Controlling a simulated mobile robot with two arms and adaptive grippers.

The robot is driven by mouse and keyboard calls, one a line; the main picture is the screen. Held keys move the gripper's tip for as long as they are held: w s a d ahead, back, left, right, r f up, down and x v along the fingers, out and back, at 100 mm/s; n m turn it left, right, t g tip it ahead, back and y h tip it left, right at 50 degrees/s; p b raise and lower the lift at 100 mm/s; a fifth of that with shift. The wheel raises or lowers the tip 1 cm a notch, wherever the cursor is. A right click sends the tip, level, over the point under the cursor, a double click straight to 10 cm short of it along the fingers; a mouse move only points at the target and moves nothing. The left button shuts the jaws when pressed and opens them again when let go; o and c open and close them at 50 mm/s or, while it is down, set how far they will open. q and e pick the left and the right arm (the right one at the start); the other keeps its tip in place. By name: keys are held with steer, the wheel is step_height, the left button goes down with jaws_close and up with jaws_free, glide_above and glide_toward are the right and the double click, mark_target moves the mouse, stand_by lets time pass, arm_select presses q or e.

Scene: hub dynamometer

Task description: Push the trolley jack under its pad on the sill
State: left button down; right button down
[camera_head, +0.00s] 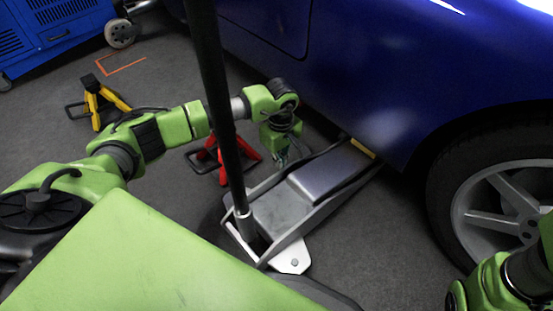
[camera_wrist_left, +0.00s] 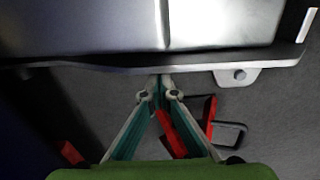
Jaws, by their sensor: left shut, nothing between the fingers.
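The silver trolley jack (camera_head: 285,207) stands on the floor with its front end reaching under the blue car's sill. A small yellow pad (camera_head: 362,148) shows at the sill's lower edge, just above the jack's front end; the contact there is hidden. The jack's black handle (camera_head: 222,110) rises steeply. My left gripper (camera_head: 281,160) points down beside the jack's far side plate. In the left wrist view its fingers (camera_wrist_left: 160,88) meet at the tips, empty, close to the jack's side edge (camera_wrist_left: 120,68); I cannot tell whether they touch it.
A red stand (camera_head: 212,160) is on the floor behind my left gripper. A yellow stand (camera_head: 97,104) and an orange floor mark (camera_head: 122,66) lie farther left. A blue cabinet (camera_head: 60,30) is at the upper left. The car's wheel (camera_head: 505,205) is at the right.

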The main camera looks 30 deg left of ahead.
arm_select(q)
step_height(320, 180, up, 8)
steer(key=shift+a, duration=0.15)
stand_by(0.6)
